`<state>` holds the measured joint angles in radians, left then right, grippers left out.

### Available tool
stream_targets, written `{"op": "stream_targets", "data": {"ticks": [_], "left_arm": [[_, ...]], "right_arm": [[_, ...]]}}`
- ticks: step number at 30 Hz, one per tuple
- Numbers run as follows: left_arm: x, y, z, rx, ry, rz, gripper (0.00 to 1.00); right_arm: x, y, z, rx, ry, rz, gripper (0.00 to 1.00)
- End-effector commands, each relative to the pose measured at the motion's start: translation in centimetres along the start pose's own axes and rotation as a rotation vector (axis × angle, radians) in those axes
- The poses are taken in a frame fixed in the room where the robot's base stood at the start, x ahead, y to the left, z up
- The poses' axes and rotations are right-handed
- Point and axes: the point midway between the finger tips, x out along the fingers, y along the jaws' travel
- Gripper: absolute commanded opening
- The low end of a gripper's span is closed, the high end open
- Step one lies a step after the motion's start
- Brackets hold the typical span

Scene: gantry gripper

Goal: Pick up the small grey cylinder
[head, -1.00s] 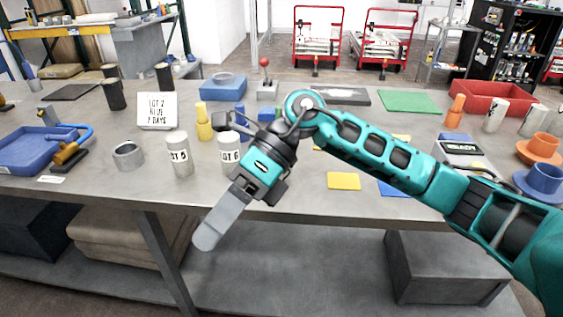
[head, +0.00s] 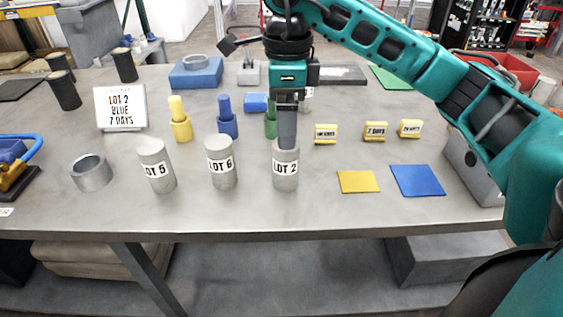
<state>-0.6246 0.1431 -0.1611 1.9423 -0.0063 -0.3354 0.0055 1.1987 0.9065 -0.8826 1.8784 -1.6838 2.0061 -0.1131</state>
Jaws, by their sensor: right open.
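Three grey cylinders stand upright in a row on the table: the LOT 5 cylinder (head: 158,179), the LOT 6 cylinder (head: 222,177) and the LOT 2 cylinder (head: 286,181). They look alike in size. My right gripper (head: 287,143) points down at the top of the LOT 2 cylinder and hides part of its upper face. The jaws are seen edge-on and open. I cannot tell whether the fingers straddle the cylinder or touch it. My left gripper is not in view.
A white sign (head: 120,108) reads LOT 2, BLUE, 7 DAYS. A grey ring (head: 91,173) lies at left. Yellow (head: 180,126) and blue (head: 228,125) pegs in holders stand behind the cylinders. Yellow (head: 358,182) and blue (head: 417,181) squares lie right, before small yellow labelled blocks (head: 375,131).

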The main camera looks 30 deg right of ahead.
Motion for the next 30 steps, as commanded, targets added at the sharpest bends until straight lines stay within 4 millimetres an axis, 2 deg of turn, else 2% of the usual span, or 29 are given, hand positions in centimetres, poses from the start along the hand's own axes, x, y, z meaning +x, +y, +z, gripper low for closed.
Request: {"op": "stream_targets", "data": {"ticks": [1, 4, 13, 21, 30], "left_arm": [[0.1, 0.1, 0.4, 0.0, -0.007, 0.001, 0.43], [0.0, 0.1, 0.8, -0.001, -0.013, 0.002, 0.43], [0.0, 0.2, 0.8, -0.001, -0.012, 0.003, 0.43], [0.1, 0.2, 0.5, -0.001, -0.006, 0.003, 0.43], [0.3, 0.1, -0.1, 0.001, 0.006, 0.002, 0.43]], "right_arm": [[1.3, 0.0, -0.1, 0.001, 0.005, 0.003, 0.83], [3.0, 0.1, -0.1, 0.0, 0.004, 0.003, 0.83], [5.5, 0.1, 0.0, -0.001, 0.002, 0.002, 0.83], [9.3, 0.3, 0.1, 0.0, 0.001, 0.002, 0.83], [9.9, 0.3, 0.1, 0.0, -0.001, 0.001, 0.83]]}}
